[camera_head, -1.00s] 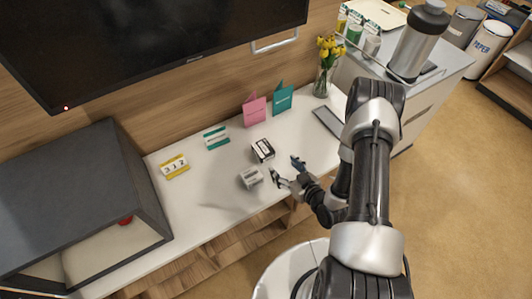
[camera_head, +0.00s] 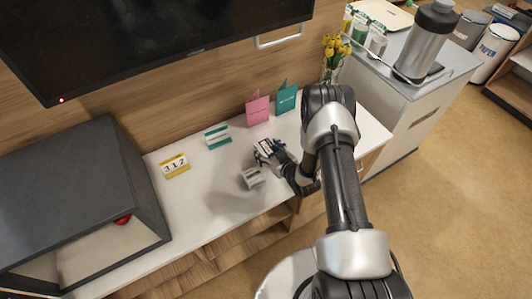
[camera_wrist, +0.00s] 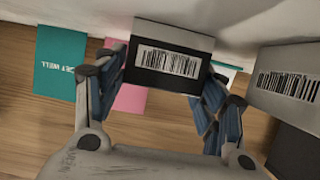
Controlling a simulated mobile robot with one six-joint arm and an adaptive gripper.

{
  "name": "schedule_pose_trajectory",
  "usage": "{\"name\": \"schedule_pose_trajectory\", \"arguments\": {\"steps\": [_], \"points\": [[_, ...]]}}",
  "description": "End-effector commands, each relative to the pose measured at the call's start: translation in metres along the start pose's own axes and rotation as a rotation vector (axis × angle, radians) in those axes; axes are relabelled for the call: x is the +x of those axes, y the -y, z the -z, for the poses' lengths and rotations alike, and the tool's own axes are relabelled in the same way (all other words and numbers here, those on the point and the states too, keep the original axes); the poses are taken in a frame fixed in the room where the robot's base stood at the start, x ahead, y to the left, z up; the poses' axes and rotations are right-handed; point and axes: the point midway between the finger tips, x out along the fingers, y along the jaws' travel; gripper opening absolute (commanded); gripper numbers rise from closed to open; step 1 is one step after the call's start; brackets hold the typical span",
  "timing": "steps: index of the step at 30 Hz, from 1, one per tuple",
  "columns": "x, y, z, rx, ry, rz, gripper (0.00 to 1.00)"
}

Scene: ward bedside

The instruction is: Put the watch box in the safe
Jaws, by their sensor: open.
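A small black and white box with a barcode (camera_wrist: 168,58) stands on the white counter; I cannot read which box is the watch box. My gripper (camera_head: 267,153) is at this box and partly hides it in the head view. In the wrist view my gripper (camera_wrist: 158,80) is open, with one finger on each side of the box; I cannot tell whether they touch it. A second box, pale grey with a barcode (camera_wrist: 287,82), stands just beside it, also in the head view (camera_head: 253,178). The dark grey safe (camera_head: 75,170) is at the left, its front open.
A red thing (camera_head: 122,219) is in the safe's opening. A yellow-edged number calendar (camera_head: 174,165), a teal and white card (camera_head: 218,137), a pink card (camera_head: 257,108) and a teal card (camera_head: 286,97) stand along the back. The counter between boxes and safe is clear.

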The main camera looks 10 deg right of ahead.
Motion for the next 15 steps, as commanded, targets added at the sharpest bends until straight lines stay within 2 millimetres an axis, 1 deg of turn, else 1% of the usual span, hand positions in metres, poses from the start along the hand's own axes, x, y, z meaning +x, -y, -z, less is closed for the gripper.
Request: {"name": "schedule_pose_trajectory", "arguments": {"steps": [1,3,11,15], "points": [[0.0071,0.0005,-0.0006,-0.002,-0.002,0.001,0.64],[0.0125,0.0000,-0.0003,-0.001,-0.001,0.000,0.64],[0.0145,0.0000,0.0004,0.000,0.000,-0.001,0.64],[0.0144,0.0000,0.0004,0.000,0.000,-0.001,0.56]]}}
